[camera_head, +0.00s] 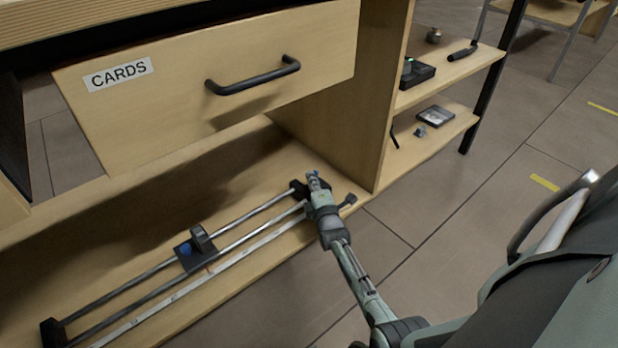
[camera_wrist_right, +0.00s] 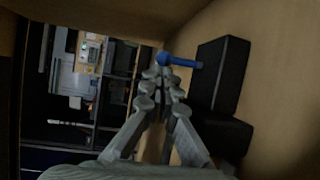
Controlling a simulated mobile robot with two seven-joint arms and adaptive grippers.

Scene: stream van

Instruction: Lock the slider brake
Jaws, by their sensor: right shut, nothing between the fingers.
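The slider (camera_head: 150,290) lies on the low wooden shelf, with metal rails running between dark end blocks. Its dark carriage (camera_head: 197,247), with an upright block and a blue spot, sits near the middle of the rails. My right gripper (camera_head: 314,180) is at the slider's right end, shut and empty. A small blue part shows at its fingertips there. In the right wrist view, a blue lever (camera_wrist_right: 182,62) with a rounded end lies just past the closed fingertips (camera_wrist_right: 163,78), beside a black block (camera_wrist_right: 221,75). Contact cannot be told. My left gripper is not in view.
A wooden drawer labelled CARDS (camera_head: 200,85) with a black handle (camera_head: 252,77) stands open above the slider. A wooden upright panel (camera_head: 375,90) is just behind my right gripper. Side shelves (camera_head: 440,135) hold small items. Floor (camera_head: 440,220) is open at the right.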

